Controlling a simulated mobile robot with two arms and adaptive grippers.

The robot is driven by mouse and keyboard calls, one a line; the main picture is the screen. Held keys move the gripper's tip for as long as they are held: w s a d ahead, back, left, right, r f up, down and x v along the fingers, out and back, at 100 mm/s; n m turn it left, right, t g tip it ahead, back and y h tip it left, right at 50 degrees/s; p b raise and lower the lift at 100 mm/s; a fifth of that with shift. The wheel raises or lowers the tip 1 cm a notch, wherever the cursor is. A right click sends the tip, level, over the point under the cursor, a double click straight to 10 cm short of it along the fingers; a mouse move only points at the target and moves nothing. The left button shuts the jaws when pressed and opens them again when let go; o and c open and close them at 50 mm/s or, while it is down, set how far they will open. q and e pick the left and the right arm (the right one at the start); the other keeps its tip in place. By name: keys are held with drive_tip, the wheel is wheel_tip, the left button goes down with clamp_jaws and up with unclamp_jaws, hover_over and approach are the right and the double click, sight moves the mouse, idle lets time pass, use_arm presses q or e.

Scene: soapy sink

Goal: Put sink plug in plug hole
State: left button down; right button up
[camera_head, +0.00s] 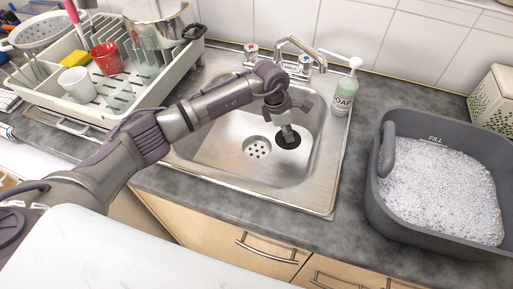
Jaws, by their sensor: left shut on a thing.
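The sink plug (289,142) is a small dark disc in the right part of the metal sink basin. The plug hole (257,148) shows as a round drain with several dark openings, uncovered, just left of the plug. My left arm reaches across the sink from the left. My left gripper (286,130) points down, shut on the plug, which hangs directly beneath its tips and to the right of the hole. I cannot tell how high the plug is above the basin floor. My right gripper is not in view.
The tap (300,46) stands behind the basin, close to my left wrist. A soap bottle (344,88) stands at the back right corner. A dish rack (110,105) with cups is on the left. A grey tub (378,200) of suds stands on the right counter.

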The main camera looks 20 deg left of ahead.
use_arm(q)
drive_tip(key=p, duration=0.2)
hover_over(259, 150)
drive_tip(key=f, duration=0.5)
drive_tip(key=shift+s, duration=0.35)
drive_tip(key=shift+a+f, duration=0.3)
drive_tip(key=shift+a, duration=0.1)
drive_tip(key=shift+f, duration=0.2)
wheel_tip(259, 150, down, 3)
drive_tip(key=shift+f+p, duration=0.2)
drive_tip(key=shift+p, duration=0.2)
drive_tip(key=shift+a+f, duration=0.1)
drive_tip(key=shift+f, duration=0.1)
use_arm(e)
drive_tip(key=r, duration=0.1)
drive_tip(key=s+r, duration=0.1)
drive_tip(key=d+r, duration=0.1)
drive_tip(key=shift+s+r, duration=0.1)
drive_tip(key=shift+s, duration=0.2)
